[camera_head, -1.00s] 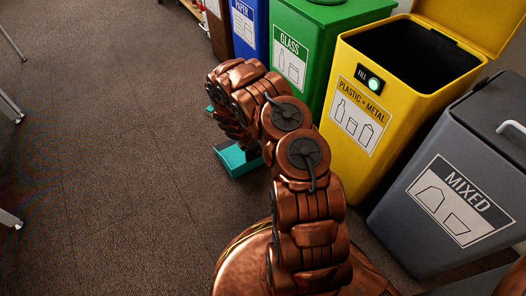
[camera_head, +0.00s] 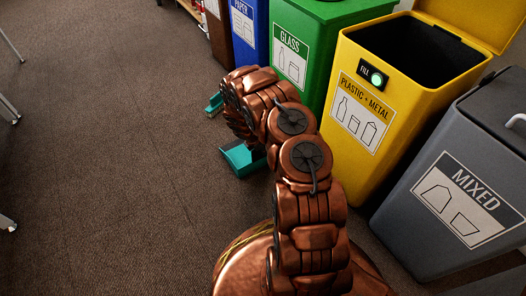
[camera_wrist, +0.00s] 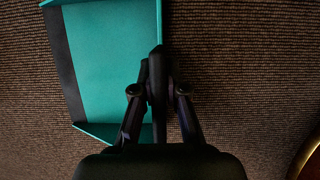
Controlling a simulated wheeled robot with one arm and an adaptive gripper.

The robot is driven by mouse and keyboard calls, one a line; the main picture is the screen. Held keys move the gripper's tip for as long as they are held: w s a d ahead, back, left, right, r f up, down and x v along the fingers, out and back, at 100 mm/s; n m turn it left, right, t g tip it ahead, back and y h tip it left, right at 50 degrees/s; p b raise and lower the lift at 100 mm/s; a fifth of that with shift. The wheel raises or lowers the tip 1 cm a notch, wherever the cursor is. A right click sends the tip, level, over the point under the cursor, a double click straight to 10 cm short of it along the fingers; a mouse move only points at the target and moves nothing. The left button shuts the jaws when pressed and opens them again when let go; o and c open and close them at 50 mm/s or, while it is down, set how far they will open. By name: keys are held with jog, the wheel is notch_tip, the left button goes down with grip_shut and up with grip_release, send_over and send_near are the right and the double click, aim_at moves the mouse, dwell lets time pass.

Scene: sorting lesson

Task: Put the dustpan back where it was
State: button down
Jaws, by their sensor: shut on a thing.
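The teal dustpan (camera_head: 241,159) shows low beside my arm in the head view, partly hidden behind it. In the wrist view the dustpan (camera_wrist: 108,62) has raised side walls and a dark front lip on the left. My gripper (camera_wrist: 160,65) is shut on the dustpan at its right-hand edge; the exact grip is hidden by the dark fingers. I cannot tell whether the pan touches the carpet or hangs just above it.
A second small teal object (camera_head: 215,104), its kind unclear, lies past my arm. Blue paper, green glass (camera_head: 291,56), yellow plastic and metal (camera_head: 351,152) and grey mixed bins (camera_head: 405,236) line the right. Metal legs (camera_head: 8,107) stand at far left. Carpet (camera_head: 110,150) between is clear.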

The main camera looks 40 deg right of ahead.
jog(key=c, duration=1.2)
grip_release()
